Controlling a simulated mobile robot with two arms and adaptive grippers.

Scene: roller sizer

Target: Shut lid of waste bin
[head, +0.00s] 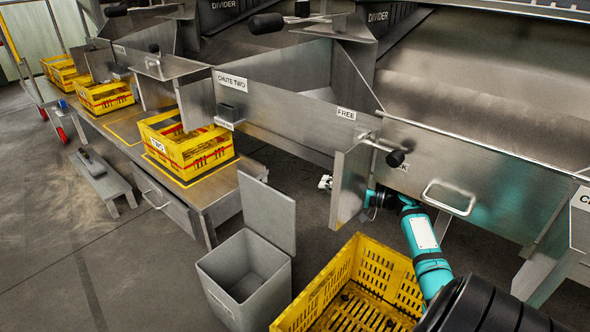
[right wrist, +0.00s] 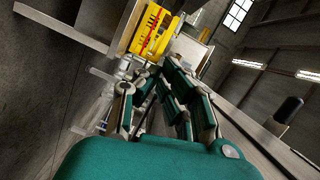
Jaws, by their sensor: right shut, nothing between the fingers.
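The grey waste bin (head: 232,303) stands on the floor at the lower middle of the head view. Its lid (head: 268,212) is open and stands upright at the bin's back edge. My right gripper (head: 325,182) is right of the lid, apart from it. It is shut and empty, and a metal panel hides most of its wrist in the head view. In the right wrist view its linkages and teal fingers (right wrist: 168,82) fill the middle. My left gripper is not in view.
A vertical metal panel (head: 350,183) stands close to my right wrist. A yellow crate (head: 322,293) sits right of the bin. A bench with a yellow crate (head: 186,158) stands behind and left of it.

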